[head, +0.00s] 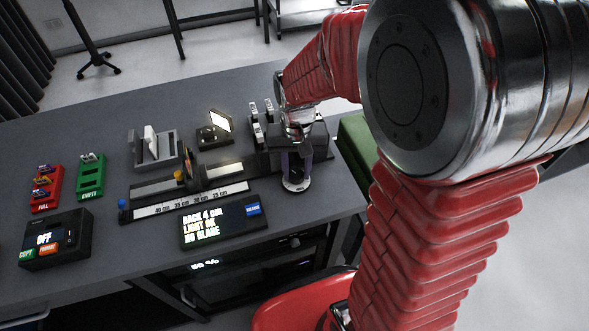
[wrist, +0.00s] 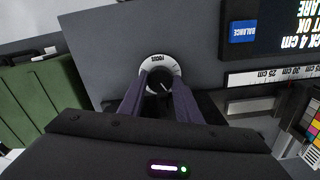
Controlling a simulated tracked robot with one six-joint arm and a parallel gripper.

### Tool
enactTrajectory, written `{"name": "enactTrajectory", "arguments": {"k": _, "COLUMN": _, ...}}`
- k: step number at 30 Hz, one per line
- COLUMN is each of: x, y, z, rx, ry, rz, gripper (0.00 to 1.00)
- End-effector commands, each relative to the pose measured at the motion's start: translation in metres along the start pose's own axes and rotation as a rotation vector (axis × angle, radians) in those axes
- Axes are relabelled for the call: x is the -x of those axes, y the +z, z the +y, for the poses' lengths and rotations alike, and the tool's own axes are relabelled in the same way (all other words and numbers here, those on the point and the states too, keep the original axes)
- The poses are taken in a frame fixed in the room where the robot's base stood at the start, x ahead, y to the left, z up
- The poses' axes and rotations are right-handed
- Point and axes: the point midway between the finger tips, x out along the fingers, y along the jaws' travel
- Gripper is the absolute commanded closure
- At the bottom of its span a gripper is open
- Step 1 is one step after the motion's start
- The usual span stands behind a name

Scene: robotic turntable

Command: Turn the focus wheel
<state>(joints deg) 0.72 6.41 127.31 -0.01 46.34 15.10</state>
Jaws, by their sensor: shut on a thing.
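The focus wheel is a dark knob (wrist: 159,83) inside a white dial marked FOCUS (wrist: 151,62) in the wrist view. In the head view the white dial (head: 296,186) shows near the table's front right edge. My gripper (wrist: 160,88) reaches down over the dial, with one purple-grey finger on each side of the knob. The fingers are shut on the knob. A display (head: 222,222) left of the dial reads BACK 4 cm, LIGHT OK, NO GLARE, with a blue BALANCE button (wrist: 243,31) beside the text.
A ruler rail (head: 190,200) with a yellow knob and a blue knob lies left of the gripper. A lit lamp panel (head: 219,121), a grey stand (head: 157,147), red and green trays (head: 47,188) and a control box (head: 56,240) stand farther left. A green box (wrist: 38,105) lies beyond the table edge.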

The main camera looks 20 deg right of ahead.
Motion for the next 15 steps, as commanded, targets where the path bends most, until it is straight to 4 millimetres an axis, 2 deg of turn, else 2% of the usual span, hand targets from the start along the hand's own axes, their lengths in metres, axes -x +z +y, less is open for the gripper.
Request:
{"name": "enactTrajectory", "arguments": {"k": 6, "x": 0.0024, "y": -0.0035, "z": 0.0, "rx": 0.19, "ry": 0.0, "rz": 0.01, "gripper": 0.92}}
{"name": "enactTrajectory", "arguments": {"k": 15, "x": 0.0025, "y": -0.0036, "z": -0.0002, "rx": 0.365, "ry": 0.001, "rz": 0.011, "gripper": 0.92}}
